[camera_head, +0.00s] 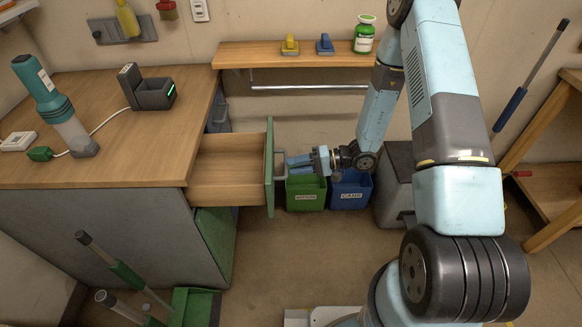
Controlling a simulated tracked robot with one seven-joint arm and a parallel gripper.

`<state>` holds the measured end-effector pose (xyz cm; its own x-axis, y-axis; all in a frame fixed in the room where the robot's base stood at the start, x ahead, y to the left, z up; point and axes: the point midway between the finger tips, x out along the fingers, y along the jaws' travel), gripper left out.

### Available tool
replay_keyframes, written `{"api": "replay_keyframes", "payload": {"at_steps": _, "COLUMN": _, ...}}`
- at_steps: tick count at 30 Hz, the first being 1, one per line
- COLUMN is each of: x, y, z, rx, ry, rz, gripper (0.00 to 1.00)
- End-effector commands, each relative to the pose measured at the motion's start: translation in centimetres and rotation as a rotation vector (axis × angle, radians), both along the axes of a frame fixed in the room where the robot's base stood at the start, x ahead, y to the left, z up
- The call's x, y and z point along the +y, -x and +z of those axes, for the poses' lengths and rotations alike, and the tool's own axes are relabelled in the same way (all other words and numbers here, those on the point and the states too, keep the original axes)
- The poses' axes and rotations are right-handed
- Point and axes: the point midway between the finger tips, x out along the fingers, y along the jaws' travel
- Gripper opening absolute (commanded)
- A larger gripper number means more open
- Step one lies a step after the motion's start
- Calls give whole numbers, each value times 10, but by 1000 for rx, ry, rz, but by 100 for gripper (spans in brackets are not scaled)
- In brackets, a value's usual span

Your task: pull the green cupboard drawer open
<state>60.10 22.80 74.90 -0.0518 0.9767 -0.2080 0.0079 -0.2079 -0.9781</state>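The green-fronted drawer (269,168) stands well out of the left cupboard (130,222), and its bare wooden inside (225,172) shows. It looks empty. A green cupboard door (214,240) is below it. My gripper (287,164) is at the outer side of the drawer front, at the handle, pointing left. The fingertips look to be touching or very near the handle. The handle is small and partly hidden by the fingers, so I cannot tell whether they are closed on it.
A green bin (306,192) and a blue bin (350,190) stand on the floor behind my gripper. A wall shelf (290,55) is above. A green dustpan (195,307) lies at front left. The floor right of the drawer (290,250) is clear.

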Motion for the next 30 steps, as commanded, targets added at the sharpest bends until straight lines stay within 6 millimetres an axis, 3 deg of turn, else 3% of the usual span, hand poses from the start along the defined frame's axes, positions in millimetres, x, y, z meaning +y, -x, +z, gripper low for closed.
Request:
{"api": "replay_keyframes", "payload": {"at_steps": 9, "x": -63, "y": -6, "z": 12, "rx": 0, "ry": 1, "rz": -6, "gripper": 35}}
{"api": "replay_keyframes", "payload": {"at_steps": 15, "x": -92, "y": -7, "z": 18, "rx": 0, "ry": 1, "rz": -6, "gripper": 35}}
{"api": "replay_keyframes", "payload": {"at_steps": 21, "x": -104, "y": -8, "z": 20, "rx": 1, "ry": 2, "rz": -4, "gripper": 35}}
{"api": "replay_keyframes", "payload": {"at_steps": 30, "x": -106, "y": -8, "z": 20, "rx": 2, "ry": 2, "rz": -6, "gripper": 35}}
